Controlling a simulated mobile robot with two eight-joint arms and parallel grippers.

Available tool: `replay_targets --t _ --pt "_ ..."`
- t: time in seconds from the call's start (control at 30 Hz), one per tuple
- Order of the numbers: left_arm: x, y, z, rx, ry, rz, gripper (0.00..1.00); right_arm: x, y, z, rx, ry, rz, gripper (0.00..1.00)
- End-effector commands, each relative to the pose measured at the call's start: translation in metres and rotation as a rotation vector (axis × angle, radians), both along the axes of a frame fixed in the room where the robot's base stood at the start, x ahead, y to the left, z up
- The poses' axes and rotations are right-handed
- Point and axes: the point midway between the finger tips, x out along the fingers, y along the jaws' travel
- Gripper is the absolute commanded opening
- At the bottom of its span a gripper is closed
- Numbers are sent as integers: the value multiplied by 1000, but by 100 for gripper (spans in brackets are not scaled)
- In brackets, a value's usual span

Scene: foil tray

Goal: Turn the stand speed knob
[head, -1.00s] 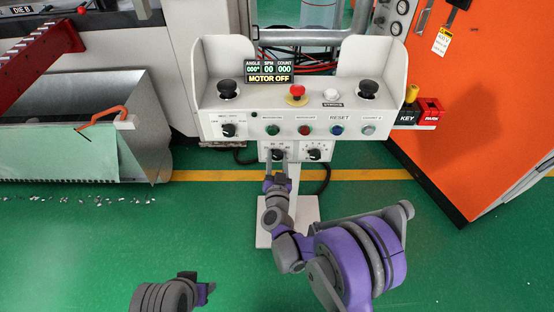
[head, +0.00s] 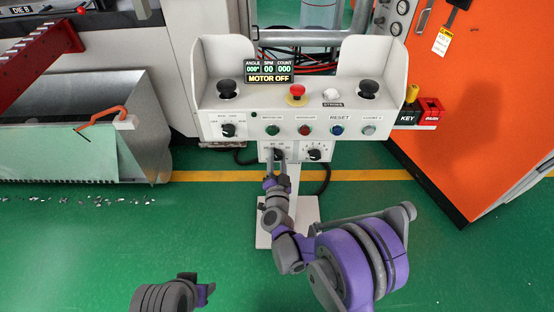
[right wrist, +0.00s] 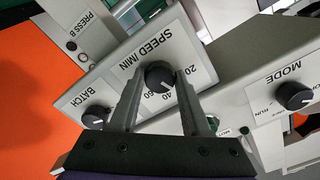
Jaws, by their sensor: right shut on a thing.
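The stand speed knob (right wrist: 159,76) is round and black with a white pointer line, on a white SPEED /MIN plate (right wrist: 128,72) in the right wrist view. My right gripper (right wrist: 162,74) has one finger on each side of the knob and is shut on it. In the head view my right gripper (head: 279,158) reaches up to the lower panel of the control stand (head: 225,122) and hides most of the knob. My left gripper (head: 205,289) is at the bottom of the head view, away from the stand; its jaw opening is unclear.
A black BATCH knob (right wrist: 96,117) sits beside the speed knob, and a MODE knob (right wrist: 294,95) is on the panel above. The stand top has a red mushroom button (head: 297,90) and a display (head: 268,71) reading MOTOR OFF. An orange cabinet (head: 450,130) stands at right.

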Motion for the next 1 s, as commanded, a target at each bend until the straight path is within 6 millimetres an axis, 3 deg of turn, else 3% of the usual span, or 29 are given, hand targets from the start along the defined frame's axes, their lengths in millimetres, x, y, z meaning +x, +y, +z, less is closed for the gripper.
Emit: replay_targets --t 0.2,0.23,0.37,0.73,0.87,1.0 --pt "0 0 0 0 0 0 50 -1 1 -1 1 2 3 0" --pt "0 0 0 0 0 0 50 -1 1 -1 1 2 3 52" --pt "0 0 0 0 0 0 50 0 1 -1 0 2 3 76" --pt "0 0 1 0 0 0 50 -5 1 0 -1 1 2 77" --pt "-1 0 4 0 -1 0 50 -22 1 0 1 1 2 77" --pt "-1 0 8 0 -1 0 50 -52 1 1 1 0 3 77"
